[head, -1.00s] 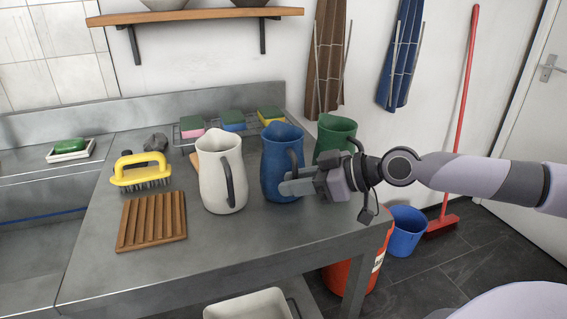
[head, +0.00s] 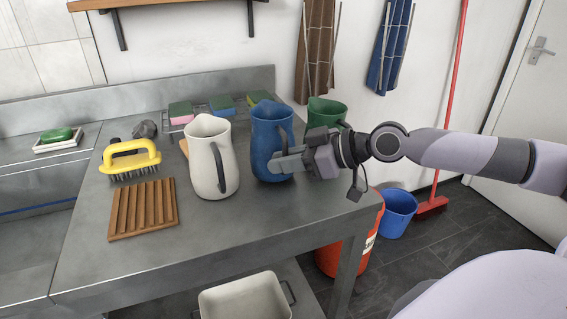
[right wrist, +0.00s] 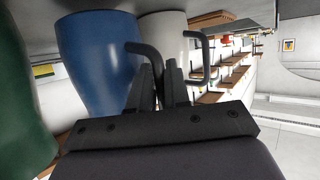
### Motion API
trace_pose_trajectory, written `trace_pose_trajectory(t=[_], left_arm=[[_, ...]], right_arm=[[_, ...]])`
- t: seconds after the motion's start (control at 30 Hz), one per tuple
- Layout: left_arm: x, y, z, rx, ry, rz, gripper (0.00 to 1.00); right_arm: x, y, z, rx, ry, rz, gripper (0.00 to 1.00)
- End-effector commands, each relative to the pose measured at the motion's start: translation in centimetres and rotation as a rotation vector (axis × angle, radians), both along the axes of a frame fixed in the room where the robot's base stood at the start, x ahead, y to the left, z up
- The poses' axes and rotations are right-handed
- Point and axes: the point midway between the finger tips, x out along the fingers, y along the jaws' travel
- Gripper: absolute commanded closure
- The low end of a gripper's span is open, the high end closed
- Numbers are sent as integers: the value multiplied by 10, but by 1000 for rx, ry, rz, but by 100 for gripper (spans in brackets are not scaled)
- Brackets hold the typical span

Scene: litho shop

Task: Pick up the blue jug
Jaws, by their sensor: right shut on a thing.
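The blue jug (head: 264,132) stands upright at the right end of the steel bench, between the white jug and the green jug; its dark handle (head: 283,137) faces right. My right gripper (head: 276,163) reaches in from the right and is shut on the handle. In the right wrist view, the blue jug (right wrist: 98,55) fills the upper left and its handle (right wrist: 150,58) runs down between the fingers (right wrist: 160,85). Whether the jug's base touches the bench is hard to tell. My left gripper is not in view.
The white jug (head: 208,150) stands close on the left, the green jug (head: 325,112) close behind right. Sponges (head: 222,103) on a rack are behind. A yellow brush (head: 130,157) and wooden slatted board (head: 142,210) lie left. The bench (head: 250,225) is clear in front.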

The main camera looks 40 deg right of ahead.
Motion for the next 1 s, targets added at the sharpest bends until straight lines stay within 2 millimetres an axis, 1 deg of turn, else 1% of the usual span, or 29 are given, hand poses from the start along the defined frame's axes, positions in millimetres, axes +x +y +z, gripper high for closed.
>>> trace_pose_trajectory(t=[0.03,0.17,0.27,0.4,0.5,0.6,0.7,0.8,1.0], left_arm=[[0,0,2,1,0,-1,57],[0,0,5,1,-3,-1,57],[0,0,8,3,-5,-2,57],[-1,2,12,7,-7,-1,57],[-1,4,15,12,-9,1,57],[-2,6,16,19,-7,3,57],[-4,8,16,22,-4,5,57],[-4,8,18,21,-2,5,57],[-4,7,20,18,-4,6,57]], right_arm=[[1,0,12,0,-12,0,100],[1,0,38,-2,-15,0,100],[1,0,66,-1,-16,-1,100],[1,0,109,1,-17,0,100],[0,1,135,2,-15,1,100],[0,0,157,3,-13,0,100],[0,0,173,2,-13,1,100],[0,0,182,2,-9,0,100],[0,0,189,0,-7,0,100]])
